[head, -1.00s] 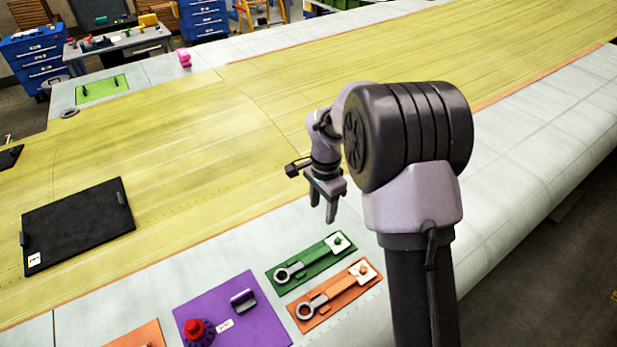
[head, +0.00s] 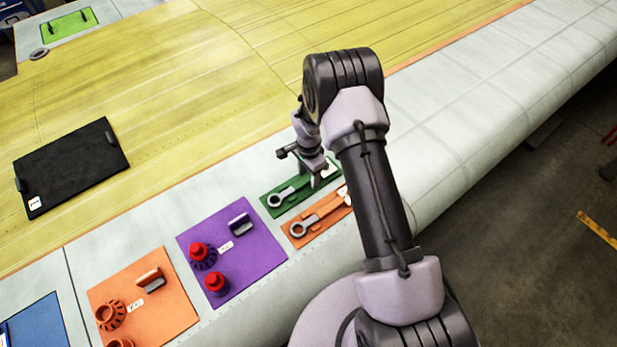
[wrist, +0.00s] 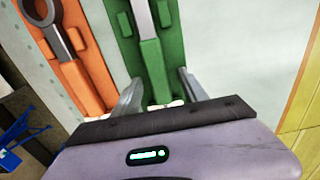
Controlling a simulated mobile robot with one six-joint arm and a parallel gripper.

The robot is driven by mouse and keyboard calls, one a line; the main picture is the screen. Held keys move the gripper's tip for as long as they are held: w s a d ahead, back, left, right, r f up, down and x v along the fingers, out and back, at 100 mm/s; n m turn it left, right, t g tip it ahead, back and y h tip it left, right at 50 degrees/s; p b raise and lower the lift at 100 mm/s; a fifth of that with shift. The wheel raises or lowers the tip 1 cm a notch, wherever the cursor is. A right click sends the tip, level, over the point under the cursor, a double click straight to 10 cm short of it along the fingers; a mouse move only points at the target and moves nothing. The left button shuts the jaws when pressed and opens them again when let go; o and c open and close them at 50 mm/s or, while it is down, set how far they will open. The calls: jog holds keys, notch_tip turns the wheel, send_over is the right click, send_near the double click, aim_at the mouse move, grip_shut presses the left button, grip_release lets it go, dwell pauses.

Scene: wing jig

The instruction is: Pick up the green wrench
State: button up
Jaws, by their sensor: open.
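The green wrench (head: 284,196), with a grey ring end, lies on a long green board (head: 297,204) on the pale wing edge. My gripper (head: 317,180) is low over the far right end of that board, and my arm hides part of it. In the wrist view my gripper (wrist: 159,80) is open and empty. Its fingers lie to either side of the wrench's green handle (wrist: 153,65). I cannot tell how high the fingertips are above the board.
An orange board (head: 320,231) with an orange wrench (head: 316,218) lies just in front. A purple board (head: 247,268) with red-topped parts and another orange board (head: 174,322) lie to the left. A black board (head: 75,165) rests farther left. The wing edge to the right is clear.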

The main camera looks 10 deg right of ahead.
jog(key=shift+s+r, duration=0.1)
jog(key=shift+s, duration=0.05)
jog(key=shift+c, duration=0.6)
grip_shut()
dwell(0.6)
